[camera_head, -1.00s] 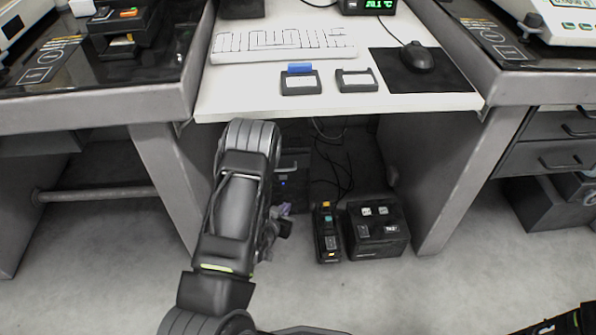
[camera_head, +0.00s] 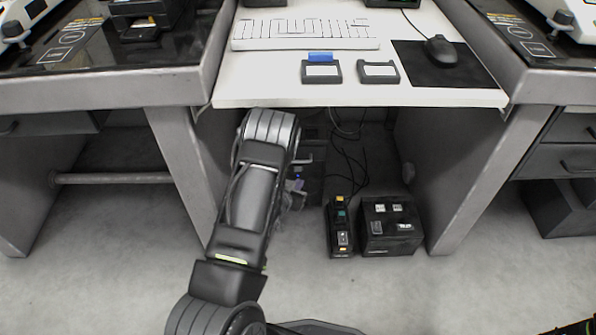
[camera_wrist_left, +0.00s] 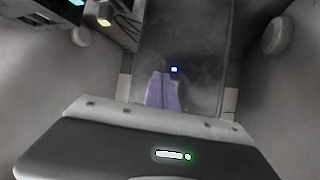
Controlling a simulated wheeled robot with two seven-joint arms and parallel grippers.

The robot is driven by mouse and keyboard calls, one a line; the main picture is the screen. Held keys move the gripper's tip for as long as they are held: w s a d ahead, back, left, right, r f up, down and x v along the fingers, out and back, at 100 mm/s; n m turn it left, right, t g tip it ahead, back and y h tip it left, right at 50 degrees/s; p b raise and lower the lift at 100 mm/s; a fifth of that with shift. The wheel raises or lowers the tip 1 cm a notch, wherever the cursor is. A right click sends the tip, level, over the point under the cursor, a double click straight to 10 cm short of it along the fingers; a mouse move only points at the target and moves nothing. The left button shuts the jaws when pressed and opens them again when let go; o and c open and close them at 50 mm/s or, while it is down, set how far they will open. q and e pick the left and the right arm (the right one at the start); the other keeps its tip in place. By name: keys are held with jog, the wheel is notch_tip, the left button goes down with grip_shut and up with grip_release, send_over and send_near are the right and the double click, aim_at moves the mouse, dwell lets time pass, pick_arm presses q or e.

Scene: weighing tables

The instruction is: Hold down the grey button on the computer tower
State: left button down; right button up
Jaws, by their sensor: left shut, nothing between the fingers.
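The computer tower (camera_head: 312,187) is a dark upright box under the white desk, partly hidden behind my left arm. In the left wrist view, its dark face (camera_wrist_left: 190,38) fills the middle, with a small lit spot (camera_wrist_left: 174,69) on it. My left gripper (camera_wrist_left: 163,76) has pale purple fingers, shut together and empty. Their tips point at the tower face, just below and left of the lit spot. I cannot tell whether they touch the face. I cannot make out the grey button clearly. In the head view the left gripper (camera_head: 299,184) is small, beside the tower front.
A narrow black device (camera_head: 340,232) and a black box with light buttons (camera_head: 390,228) stand on the floor right of the tower. Cables hang behind them. Grey desk legs (camera_head: 470,180) flank the space. Floor in front is clear.

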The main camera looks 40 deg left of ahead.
aim_at(301, 172)
pick_arm(q)
jog(key=shift+w+a+b, duration=0.35)
jog(key=shift+w+a, duration=0.35)
jog(key=shift+w, duration=0.3)
jog(key=shift+w+a, duration=0.1)
dwell(1.3)
jog(key=shift+w+a, duration=0.15)
jog(key=shift+w, duration=0.05)
jog(key=shift+w+a+b, duration=0.25)
jog(key=shift+w+b, duration=0.05)
jog(key=shift+b, duration=0.15)
dwell(1.9)
dwell(1.7)
jog(key=shift+s+d, duration=0.5)
jog(key=shift+s, duration=0.15)
